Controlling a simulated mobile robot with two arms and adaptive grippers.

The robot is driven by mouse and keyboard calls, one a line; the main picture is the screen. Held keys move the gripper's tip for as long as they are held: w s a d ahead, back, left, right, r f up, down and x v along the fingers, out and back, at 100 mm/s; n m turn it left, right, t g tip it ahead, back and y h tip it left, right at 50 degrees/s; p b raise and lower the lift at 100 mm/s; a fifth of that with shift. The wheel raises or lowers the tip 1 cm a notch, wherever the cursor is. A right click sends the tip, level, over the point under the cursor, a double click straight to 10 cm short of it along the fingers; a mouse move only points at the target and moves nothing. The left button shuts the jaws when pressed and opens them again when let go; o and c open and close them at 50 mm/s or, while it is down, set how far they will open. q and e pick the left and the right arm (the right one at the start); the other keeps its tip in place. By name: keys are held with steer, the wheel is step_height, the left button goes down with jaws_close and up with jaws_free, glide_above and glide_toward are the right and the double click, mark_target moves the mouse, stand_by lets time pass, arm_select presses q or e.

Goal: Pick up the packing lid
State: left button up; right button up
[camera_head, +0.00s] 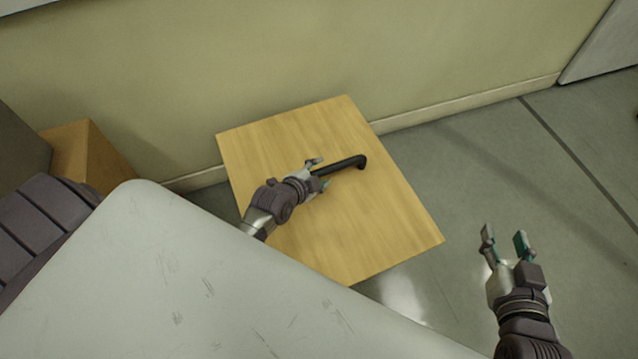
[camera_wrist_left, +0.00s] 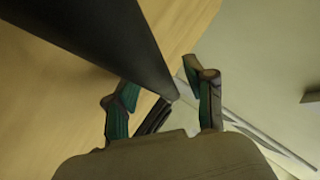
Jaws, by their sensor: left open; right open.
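A black rod-like thing (camera_head: 345,165) with a bent end lies over the wooden tabletop; it is the only item there, and I cannot tell if it is the packing lid. My left gripper (camera_head: 323,172) is open at its near end, with a finger on either side. In the left wrist view the dark rod (camera_wrist_left: 110,40) runs from the upper left down toward the space between the open fingers (camera_wrist_left: 160,90). Whether the fingers touch it is unclear. My right gripper (camera_head: 504,232) is open and empty over the floor at the right.
The square wooden table (camera_head: 390,225) stands close to the wall (camera_head: 300,50) and is otherwise bare. A large pale scratched surface (camera_head: 190,280) fills the lower left. A brown box (camera_head: 85,155) stands at the left. The grey floor (camera_head: 470,170) on the right is clear.

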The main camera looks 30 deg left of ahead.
arm_select(q)
steer(key=shift+c, duration=0.2)
jaws_close()
steer(key=shift+w+r, duration=0.2)
steer(key=shift+r, duration=0.1)
